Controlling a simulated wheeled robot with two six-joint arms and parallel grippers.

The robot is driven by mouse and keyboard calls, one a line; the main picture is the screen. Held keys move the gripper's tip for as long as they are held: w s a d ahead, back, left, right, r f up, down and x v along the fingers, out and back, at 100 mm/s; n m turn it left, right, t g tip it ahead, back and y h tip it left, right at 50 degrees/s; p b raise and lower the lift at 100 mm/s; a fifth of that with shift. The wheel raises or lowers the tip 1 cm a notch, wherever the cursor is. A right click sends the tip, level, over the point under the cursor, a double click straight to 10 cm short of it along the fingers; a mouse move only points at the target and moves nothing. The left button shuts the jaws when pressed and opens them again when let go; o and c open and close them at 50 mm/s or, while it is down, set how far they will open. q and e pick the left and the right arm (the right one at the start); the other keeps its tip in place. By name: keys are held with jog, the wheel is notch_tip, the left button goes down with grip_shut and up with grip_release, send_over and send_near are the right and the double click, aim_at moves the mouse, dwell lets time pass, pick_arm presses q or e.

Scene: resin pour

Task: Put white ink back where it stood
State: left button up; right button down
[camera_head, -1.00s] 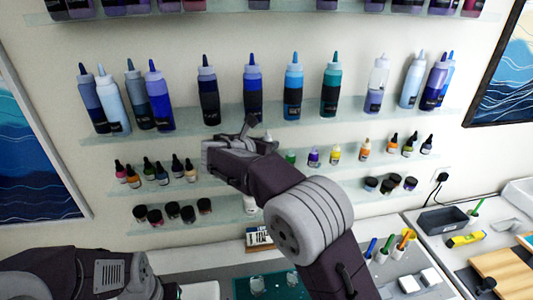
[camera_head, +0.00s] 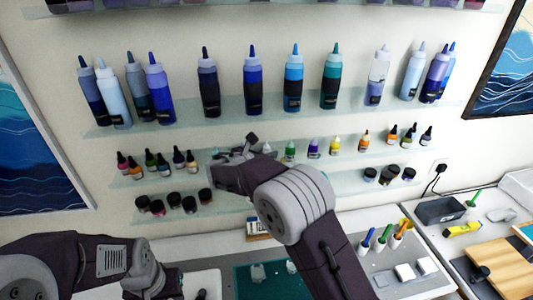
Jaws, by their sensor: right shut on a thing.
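My right gripper (camera_head: 250,147) is at the middle shelf, left of the green-labelled bottle (camera_head: 290,151). It is shut on a small bottle with a pale tip, which I take as the white ink (camera_head: 267,149). The bottle looks about level with the shelf row, but my gripper and wrist hide its lower part, so I cannot tell whether it touches the shelf. My left arm lies low at the bottom left; its gripper (camera_head: 200,294) barely shows at the lower edge, and its jaws cannot be made out.
Purple (camera_head: 313,148), yellow (camera_head: 335,146) and orange (camera_head: 364,141) bottles stand to the right on the same shelf. Several dark-capped bottles (camera_head: 150,161) stand to the left. Large squeeze bottles (camera_head: 253,88) line the shelf above. Short jars (camera_head: 173,201) sit below.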

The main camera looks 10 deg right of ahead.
jog(key=c, duration=1.1)
grip_release()
jog(key=shift+w+r, duration=0.1)
jog(key=b+v, duration=0.2)
jog(key=v, duration=1)
jog(key=shift+b, duration=0.35)
